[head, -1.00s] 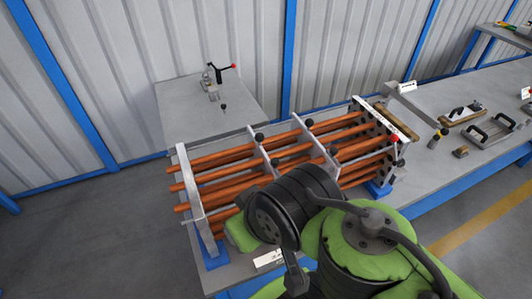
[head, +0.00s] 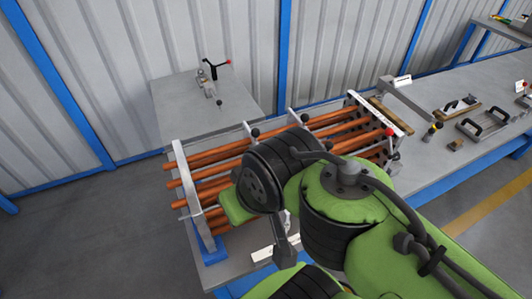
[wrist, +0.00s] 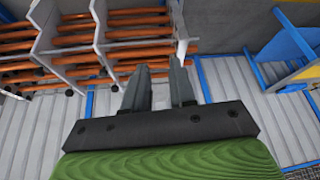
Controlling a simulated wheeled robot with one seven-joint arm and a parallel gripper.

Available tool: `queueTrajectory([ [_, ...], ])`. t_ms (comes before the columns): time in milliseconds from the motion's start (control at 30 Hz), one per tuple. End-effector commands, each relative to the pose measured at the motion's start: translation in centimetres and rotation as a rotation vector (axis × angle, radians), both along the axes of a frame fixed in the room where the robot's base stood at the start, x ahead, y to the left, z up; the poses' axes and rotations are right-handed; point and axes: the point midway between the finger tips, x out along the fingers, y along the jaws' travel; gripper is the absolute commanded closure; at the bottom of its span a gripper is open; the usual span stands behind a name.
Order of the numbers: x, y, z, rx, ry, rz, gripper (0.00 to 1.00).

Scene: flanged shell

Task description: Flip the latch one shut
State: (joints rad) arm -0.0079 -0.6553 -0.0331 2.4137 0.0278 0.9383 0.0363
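A latch with a black handle and red tip (head: 215,75) stands on the grey back table. A second red-tipped lever (head: 390,134) is at the right end plate of the tube frame. I cannot tell which is latch one, as no readable label marks either. The orange tube bundle (head: 210,157) lies in its frame on the bench, partly hidden by my arm. My gripper (wrist: 159,66) shows in the wrist view, its two fingers apart with nothing between them. In that view the tubes (wrist: 115,38) are beyond and left of the fingers.
The tube frame's pale end plate (head: 186,195) and upright dividers (head: 252,132) stand up from the bench. Black-handled parts (head: 483,124) lie on the bench at the right. The back table (head: 165,98) is mostly clear. A corrugated wall with blue posts stands behind.

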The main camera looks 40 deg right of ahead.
Motion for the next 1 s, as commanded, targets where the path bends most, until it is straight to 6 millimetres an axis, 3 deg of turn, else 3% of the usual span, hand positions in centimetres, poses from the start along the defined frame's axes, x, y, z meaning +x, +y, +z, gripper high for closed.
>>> queueTrajectory([
  [33, 1.3, -0.6, 1.1, 0.017, 0.034, -0.047, 0.83],
  [167, 4.7, -2.8, 3.1, 0.056, 0.125, -0.205, 1.0],
  [433, 11.6, -7.6, 4.6, 0.077, 0.293, -0.558, 1.0],
  [667, 17.0, -11.2, 3.8, 0.023, 0.398, -0.861, 1.0],
  [1000, 23.7, -14.2, 0.2, -0.155, 0.446, -1.265, 1.0],
])
